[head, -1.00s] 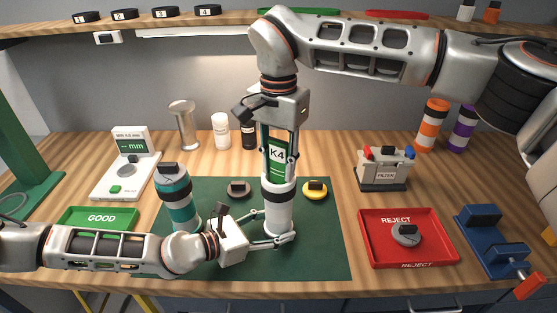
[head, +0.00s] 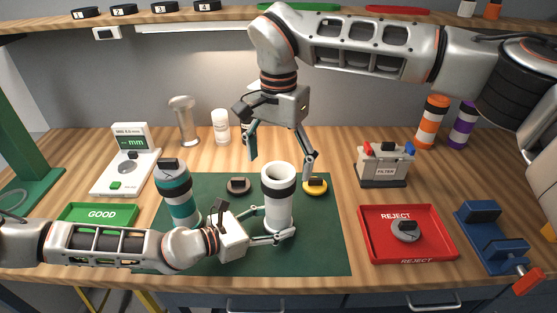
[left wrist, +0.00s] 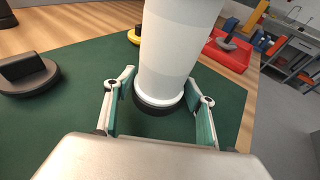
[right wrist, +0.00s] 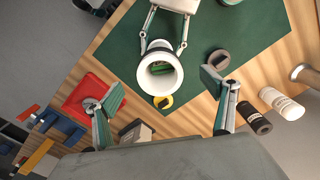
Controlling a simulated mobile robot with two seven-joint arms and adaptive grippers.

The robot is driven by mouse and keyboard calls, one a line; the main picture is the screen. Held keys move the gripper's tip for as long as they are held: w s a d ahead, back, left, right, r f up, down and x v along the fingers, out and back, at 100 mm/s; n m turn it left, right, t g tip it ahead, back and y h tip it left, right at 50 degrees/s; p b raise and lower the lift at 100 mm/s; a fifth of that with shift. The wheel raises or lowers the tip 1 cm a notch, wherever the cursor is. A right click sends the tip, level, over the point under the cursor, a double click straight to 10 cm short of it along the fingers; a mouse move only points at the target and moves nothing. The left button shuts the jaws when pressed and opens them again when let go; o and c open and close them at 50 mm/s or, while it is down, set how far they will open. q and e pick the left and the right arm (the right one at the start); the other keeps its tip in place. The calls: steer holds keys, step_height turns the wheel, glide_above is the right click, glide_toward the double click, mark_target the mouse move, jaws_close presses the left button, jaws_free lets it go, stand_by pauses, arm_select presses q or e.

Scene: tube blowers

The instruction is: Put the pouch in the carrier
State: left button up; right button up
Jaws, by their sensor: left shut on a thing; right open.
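The white carrier (head: 278,215) with a black band stands upright, its open end up, on the green mat (head: 325,245). My left gripper (head: 279,224) is shut on its lower part; the left wrist view shows a finger on each side of the carrier (left wrist: 178,45). My right gripper (head: 281,166) is open and empty just above the carrier's mouth. The pouch is hidden in the head view. In the right wrist view, a green part of the pouch (right wrist: 161,68) shows down inside the carrier's mouth.
A teal-banded carrier (head: 179,205) stands left of my left gripper. Grey (head: 238,186) and yellow (head: 315,187) caps lie on the mat. The red reject tray (head: 375,245) is at right, the green tray (head: 95,213) at left. A filter box (head: 382,170) stands behind the reject tray.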

steer(key=shift+o, duration=0.4)
steer(key=o, duration=0.4)
step_height(320, 180, up, 12)
stand_by(0.4)
stand_by(0.4)
arm_select(q)
steer(key=o, duration=1.4)
steer(key=shift+c, duration=0.2)
